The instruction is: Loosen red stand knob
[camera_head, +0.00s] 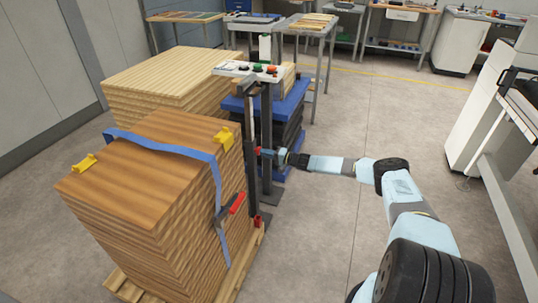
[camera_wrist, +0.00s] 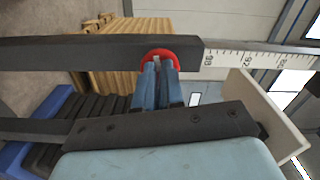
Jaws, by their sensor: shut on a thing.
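The red stand knob (camera_wrist: 174,52) shows in the wrist view as a red rim on the dark bar of the stand, beside a white printed scale (camera_wrist: 240,57). In the head view the stand (camera_head: 252,115) is a dark upright post with a button panel (camera_head: 248,71) on top. My gripper (camera_wrist: 158,68) reaches the knob with its two blue fingers nearly together and closed on it. In the head view my gripper (camera_head: 272,155) meets the post from the right, about halfway up. The fingers hide the middle of the knob.
A tall strapped stack of brown boards (camera_head: 150,155) on a pallet stands at left, with a blue strap (camera_head: 160,145) and a red-handled buckle (camera_head: 237,204). Dark stacked material with blue covers (camera_head: 290,108) stands behind the post. Floor (camera_head: 325,215) is clear at right.

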